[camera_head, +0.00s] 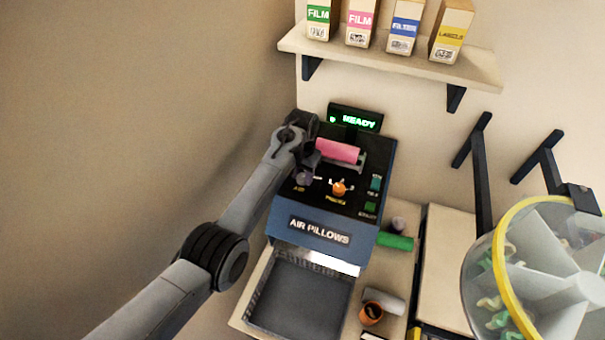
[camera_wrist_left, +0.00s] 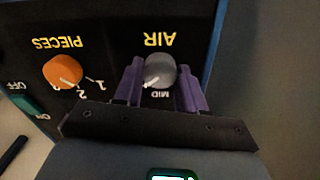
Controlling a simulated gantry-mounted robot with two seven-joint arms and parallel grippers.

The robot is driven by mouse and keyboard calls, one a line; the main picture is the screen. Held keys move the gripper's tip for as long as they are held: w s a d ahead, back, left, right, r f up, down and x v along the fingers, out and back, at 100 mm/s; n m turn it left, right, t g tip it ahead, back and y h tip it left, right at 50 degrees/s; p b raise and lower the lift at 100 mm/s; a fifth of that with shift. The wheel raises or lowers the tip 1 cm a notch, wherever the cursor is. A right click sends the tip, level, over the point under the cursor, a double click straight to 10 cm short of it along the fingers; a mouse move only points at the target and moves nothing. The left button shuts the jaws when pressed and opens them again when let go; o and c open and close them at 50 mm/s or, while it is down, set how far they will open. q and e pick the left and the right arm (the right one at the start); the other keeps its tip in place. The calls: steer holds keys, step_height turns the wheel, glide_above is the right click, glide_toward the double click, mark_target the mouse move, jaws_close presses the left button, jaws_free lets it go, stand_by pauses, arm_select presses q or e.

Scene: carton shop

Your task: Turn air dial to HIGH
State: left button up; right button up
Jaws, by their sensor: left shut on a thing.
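The grey air dial (camera_wrist_left: 160,70) sits on the black panel of the air pillow machine (camera_head: 320,232), under the upside-down AIR label in the left wrist view. Its white pointer mark points toward the lower left there, beside the MID mark. My left gripper (camera_wrist_left: 160,78) has its two purple fingers on either side of the dial and is shut on it. In the head view the left gripper (camera_head: 306,168) is over the left part of the panel, and the dial (camera_head: 303,180) shows partly below it. My right gripper is in neither view.
The orange PIECES dial (camera_head: 339,188) is close beside the air dial. A pink film roll (camera_head: 338,151) and a lit READY display (camera_head: 355,119) are behind. Green switches (camera_head: 371,207) are at the panel's right. A dark tray (camera_head: 298,295) is in front.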

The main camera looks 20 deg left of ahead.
arm_select(q)
steer(key=shift+r, duration=0.1)
steer(key=o, duration=1.1)
steer(key=shift+c, duration=0.2)
